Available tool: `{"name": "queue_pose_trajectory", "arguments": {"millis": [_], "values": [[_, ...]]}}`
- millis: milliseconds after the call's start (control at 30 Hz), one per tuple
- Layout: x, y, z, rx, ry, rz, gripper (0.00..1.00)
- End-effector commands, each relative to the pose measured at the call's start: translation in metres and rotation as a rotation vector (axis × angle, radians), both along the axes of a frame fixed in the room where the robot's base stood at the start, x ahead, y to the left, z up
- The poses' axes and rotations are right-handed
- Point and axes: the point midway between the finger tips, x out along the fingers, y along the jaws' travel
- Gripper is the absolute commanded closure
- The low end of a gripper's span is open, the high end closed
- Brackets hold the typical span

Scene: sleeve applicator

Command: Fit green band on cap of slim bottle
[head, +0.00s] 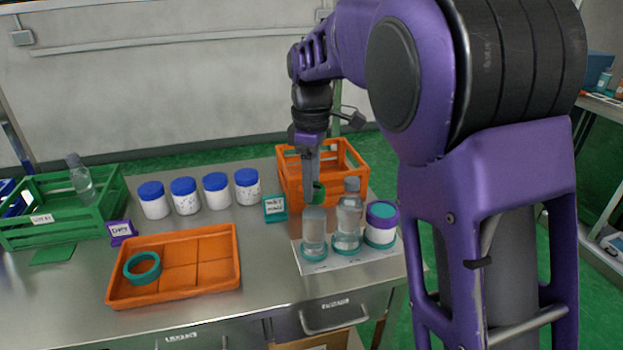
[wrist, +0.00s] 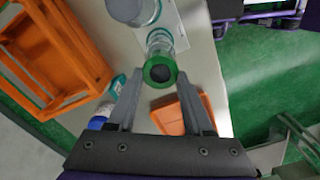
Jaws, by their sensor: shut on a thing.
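My gripper (head: 314,182) points down and is shut on the green band (head: 319,193). In the wrist view the band (wrist: 160,70) sits between the fingertips, with a dark middle. The slim bottle appears to be the left clear one (head: 314,232), upright on a white sheet. The band is at or just above its top and hides its cap. In the wrist view the clear bottle (wrist: 163,42) shows behind the band. I cannot tell whether the band is around the cap or above it.
Close to the right stand another clear bottle (head: 348,222) and a purple-and-teal jar (head: 381,225). An orange crate (head: 350,170) is behind. An orange tray (head: 205,262) holds a teal ring (head: 142,268). Several blue-lidded jars (head: 185,196) and a green crate (head: 105,205) stand left.

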Motion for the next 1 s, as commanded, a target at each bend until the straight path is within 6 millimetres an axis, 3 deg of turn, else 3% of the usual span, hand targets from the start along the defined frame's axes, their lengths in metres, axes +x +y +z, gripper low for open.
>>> {"name": "queue_pose_trajectory", "arguments": {"millis": [333, 367, 500, 533, 733, 833, 1000], "values": [[0.0001, -0.0001, -0.0033, 0.0, 0.0, 0.0, 0.99], [0.0002, -0.0001, -0.0033, 0.0, 0.0, 0.0, 0.44], [0.0001, -0.0002, -0.0033, 0.0, 0.0, 0.0, 0.19], [0.0001, -0.0002, -0.0032, 0.0, 0.0, 0.0, 0.14], [0.0001, -0.0002, -0.0032, 0.0, 0.0, 0.0, 0.14], [0.0001, -0.0002, -0.0032, 0.0, 0.0, 0.0, 0.0], [0.0001, -0.0002, -0.0032, 0.0, 0.0, 0.0, 0.0]]}}
